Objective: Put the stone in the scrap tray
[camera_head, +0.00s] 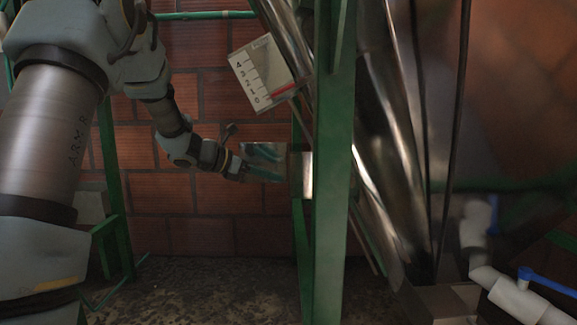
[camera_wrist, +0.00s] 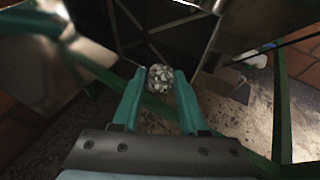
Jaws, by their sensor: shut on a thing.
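My gripper (camera_wrist: 158,84) is shut on a speckled grey-and-white stone (camera_wrist: 161,76), held between the tips of its two teal fingers in the wrist view. In the head view my gripper (camera_head: 278,177) reaches right, in front of the brick wall and close to a shiny metal part beside the green post. The stone cannot be made out there. I cannot identify the scrap tray with certainty in either view.
A green upright post (camera_head: 333,200) stands just right of my gripper. Slanted shiny metal tubes (camera_head: 385,130) run behind it. A white numbered gauge plate (camera_head: 263,73) is above. A white pipe with a blue valve handle (camera_head: 546,281) is at lower right. Dark floor (camera_head: 200,285) lies below.

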